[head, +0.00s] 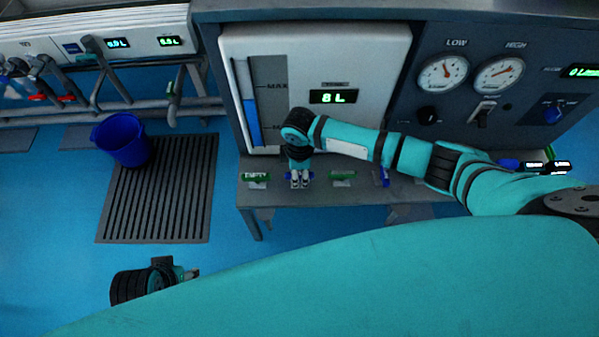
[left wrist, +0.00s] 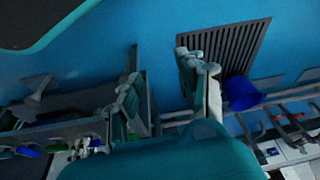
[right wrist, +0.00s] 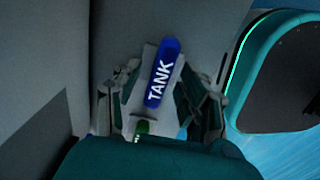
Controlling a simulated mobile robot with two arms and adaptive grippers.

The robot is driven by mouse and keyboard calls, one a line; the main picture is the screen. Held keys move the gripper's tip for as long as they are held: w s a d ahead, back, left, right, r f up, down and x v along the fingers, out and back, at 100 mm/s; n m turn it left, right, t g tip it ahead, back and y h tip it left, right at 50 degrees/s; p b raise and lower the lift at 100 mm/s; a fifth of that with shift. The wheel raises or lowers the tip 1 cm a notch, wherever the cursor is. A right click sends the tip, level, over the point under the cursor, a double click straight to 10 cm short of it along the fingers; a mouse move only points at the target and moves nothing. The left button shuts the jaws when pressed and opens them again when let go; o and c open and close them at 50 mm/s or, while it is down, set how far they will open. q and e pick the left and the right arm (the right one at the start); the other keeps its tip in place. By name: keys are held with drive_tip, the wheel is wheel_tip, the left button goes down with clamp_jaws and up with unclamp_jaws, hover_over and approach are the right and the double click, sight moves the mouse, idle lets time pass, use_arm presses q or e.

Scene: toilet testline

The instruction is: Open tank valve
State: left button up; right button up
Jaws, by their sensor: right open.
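The tank valve (right wrist: 163,72) is a blue bar handle marked TANK on a pale label plate. In the right wrist view it lies between the two spread fingers of my right gripper (right wrist: 160,98), with no clear contact. In the head view this gripper (head: 299,181) points down over the bench, and only bits of blue show beside its fingertips. My left gripper (head: 190,273) hangs low at the lower left of the head view, far from the valve. In the left wrist view it (left wrist: 168,88) has its fingers apart and holds nothing.
Green handles (head: 256,177) and (head: 342,175) sit on the bench on either side of my right gripper. A tank panel (head: 360,65) behind reads 8 L.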

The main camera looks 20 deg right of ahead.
drive_tip(key=shift+c, duration=0.4)
clamp_jaws()
drive_tip(key=n+p, duration=0.2)
drive_tip(key=p, duration=0.1)
drive_tip(key=shift+r+n, duration=0.2)
drive_tip(key=shift+n, duration=0.2)
drive_tip(key=n+p, duration=0.1)
drive_tip(key=n, duration=0.2)
drive_tip(key=shift+f+n+p, duration=0.1)
drive_tip(key=shift+n+p, duration=0.2)
drive_tip(key=shift+p, duration=0.05)
use_arm(q)
drive_tip(key=s+f+g, duration=0.1)
drive_tip(key=s+f, duration=0.3)
drive_tip(key=f, duration=1.2)
drive_tip(key=shift+a+f, duration=0.2)
drive_tip(key=shift+f, duration=0.1)
use_arm(e)
drive_tip(key=shift+f+n, duration=0.1)
drive_tip(key=shift+n, duration=0.8)
